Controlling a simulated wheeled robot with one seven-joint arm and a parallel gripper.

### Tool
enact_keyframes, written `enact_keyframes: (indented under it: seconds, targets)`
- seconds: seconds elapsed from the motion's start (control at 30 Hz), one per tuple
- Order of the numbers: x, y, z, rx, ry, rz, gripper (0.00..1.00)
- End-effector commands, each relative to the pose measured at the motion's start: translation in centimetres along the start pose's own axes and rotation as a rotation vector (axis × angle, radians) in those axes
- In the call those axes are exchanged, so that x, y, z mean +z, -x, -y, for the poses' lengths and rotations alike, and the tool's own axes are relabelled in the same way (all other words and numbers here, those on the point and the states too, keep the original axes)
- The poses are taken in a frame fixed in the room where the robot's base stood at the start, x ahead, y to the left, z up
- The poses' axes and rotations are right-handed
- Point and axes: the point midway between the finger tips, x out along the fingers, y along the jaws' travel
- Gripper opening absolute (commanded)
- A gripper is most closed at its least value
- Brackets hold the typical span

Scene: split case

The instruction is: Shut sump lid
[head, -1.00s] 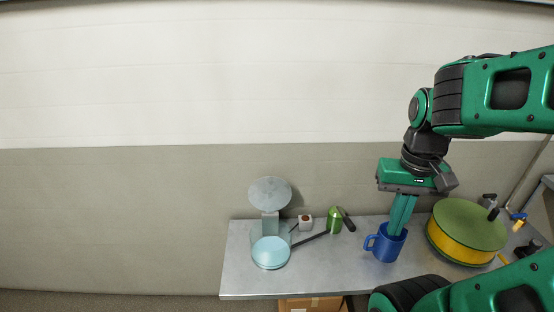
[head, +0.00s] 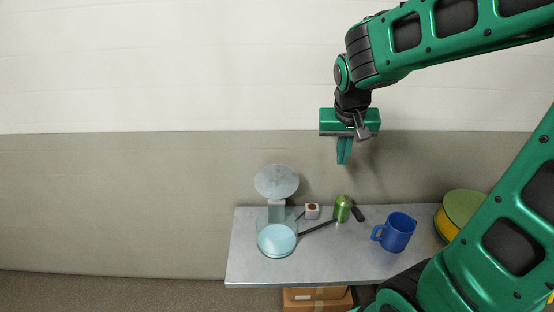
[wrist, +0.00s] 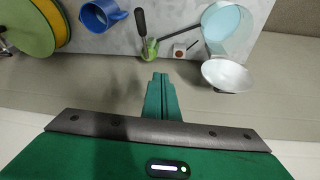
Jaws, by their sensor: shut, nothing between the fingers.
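The sump is a clear round vessel with pale blue inside (head: 277,241), at the left of the grey table; it also shows at the upper right of the wrist view (wrist: 229,25). Its round grey lid (head: 277,182) stands open, raised at the back above a pale upright piece; the lid also shows in the wrist view (wrist: 228,76). My gripper (head: 344,163) is shut and empty, pointing down in the air, to the right of the lid and apart from it. Its closed fingers also show in the wrist view (wrist: 160,78).
A blue mug (head: 398,233) stands right of the middle of the table (head: 330,265). A yellow-green drum (head: 462,208) is at the right, partly behind my arm.

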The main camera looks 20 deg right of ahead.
Motion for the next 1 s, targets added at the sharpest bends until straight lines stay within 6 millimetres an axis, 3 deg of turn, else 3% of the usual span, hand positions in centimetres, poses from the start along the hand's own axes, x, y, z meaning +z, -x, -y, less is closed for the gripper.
enact_keyframes:
  seconds: [0.03, 0.1, 0.2, 0.33, 0.57, 1.0]
  targets:
    - [-1.5, -0.6, 3.3, -0.013, 0.030, -0.036, 0.00]
    - [-3.1, -1.1, 7.3, -0.036, 0.051, -0.086, 0.00]
    - [-4.4, -1.6, 12.1, -0.070, 0.072, -0.140, 0.00]
    - [-5.1, -1.9, 16.0, -0.103, 0.087, -0.180, 0.00]
    - [-5.6, -3.3, 17.5, -0.116, 0.089, -0.194, 0.00]
    - [-6.9, -10.1, 18.1, -0.113, 0.087, -0.192, 0.00]
